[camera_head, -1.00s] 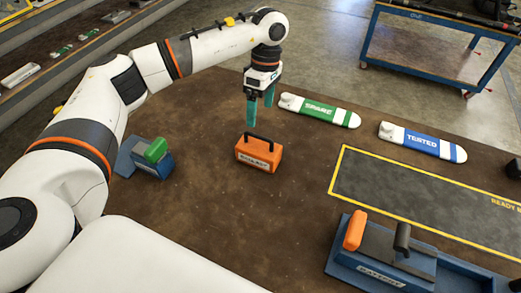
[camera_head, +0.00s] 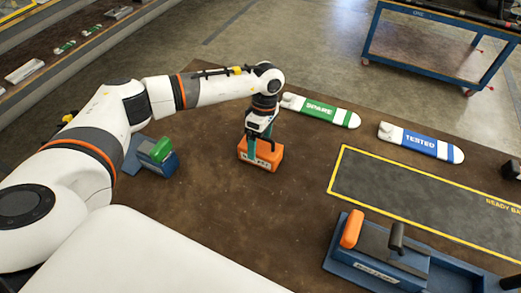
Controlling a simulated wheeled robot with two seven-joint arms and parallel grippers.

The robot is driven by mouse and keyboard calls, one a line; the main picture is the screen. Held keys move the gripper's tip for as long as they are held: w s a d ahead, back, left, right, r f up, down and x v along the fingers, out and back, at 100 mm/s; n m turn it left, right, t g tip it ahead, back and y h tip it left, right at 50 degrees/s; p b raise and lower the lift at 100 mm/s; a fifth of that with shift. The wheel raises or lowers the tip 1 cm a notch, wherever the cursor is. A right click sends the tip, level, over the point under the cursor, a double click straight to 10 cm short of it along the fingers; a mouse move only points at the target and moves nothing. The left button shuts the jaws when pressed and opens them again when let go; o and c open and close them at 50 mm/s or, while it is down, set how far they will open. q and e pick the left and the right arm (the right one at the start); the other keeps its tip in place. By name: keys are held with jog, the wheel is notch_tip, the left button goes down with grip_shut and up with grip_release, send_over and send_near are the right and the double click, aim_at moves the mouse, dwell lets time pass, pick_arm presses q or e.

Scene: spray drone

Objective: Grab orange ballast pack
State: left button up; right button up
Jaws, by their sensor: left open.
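The orange ballast pack (camera_head: 270,154) is a small block with a dark top handle and a label on its front. It sits upright on the brown table, left of the yellow-framed area. My left gripper (camera_head: 261,152) points down over the pack, with its teal fingers open around the handle region. One finger hides part of the pack's front and label. I cannot tell whether the fingers touch the handle. My right gripper does not show.
A blue fixture with a green part (camera_head: 160,150) stands left of the pack. Behind lie the green SPARE (camera_head: 318,110) and blue TESTED (camera_head: 420,141) pieces. A blue fixture with an orange lever (camera_head: 351,229) stands front right. The table (camera_head: 230,215) is bare before the pack.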

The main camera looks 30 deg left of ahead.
pick_arm(q)
jog(key=shift+c, duration=0.4)
jog(key=c, duration=1.5)
jog(key=shift+w+r, duration=0.1)
jog(key=shift+c, duration=0.4)
